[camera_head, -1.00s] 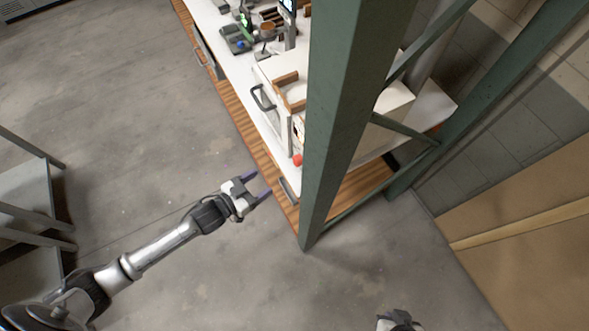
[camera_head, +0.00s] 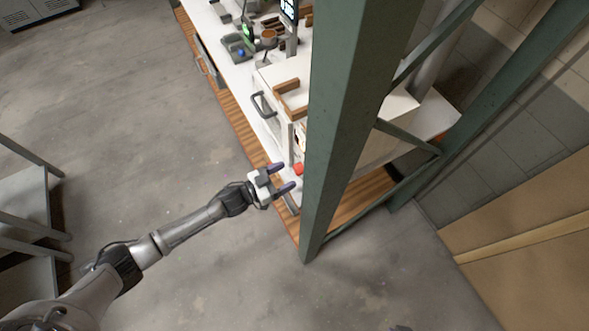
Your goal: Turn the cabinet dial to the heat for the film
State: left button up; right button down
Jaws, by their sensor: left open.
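The cabinet (camera_head: 272,84) is a white box with a dark handle (camera_head: 262,104) on its front, standing on the white bench top. A small red part (camera_head: 299,169) shows low at its near right end, beside the green post; I cannot tell whether it is the dial. My left gripper (camera_head: 286,177) is open and empty, its two purple-tipped fingers pointing right at the bench's near edge, close to the red part. I cannot tell whether they touch it. The green post hides much of the cabinet's right side. My right gripper is not clearly visible; only a dark scrap shows at the bottom edge.
A thick green post (camera_head: 345,120) stands just right of my left gripper, with slanted braces behind it. Small devices (camera_head: 240,45) stand on the bench farther back. A grey metal frame (camera_head: 30,205) is at the left. The floor (camera_head: 130,110) between is clear.

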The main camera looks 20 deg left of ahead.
aim_at(295, 171)
pick_arm(q)
jog(key=shift+x, duration=1.9)
jog(key=c, duration=0.9)
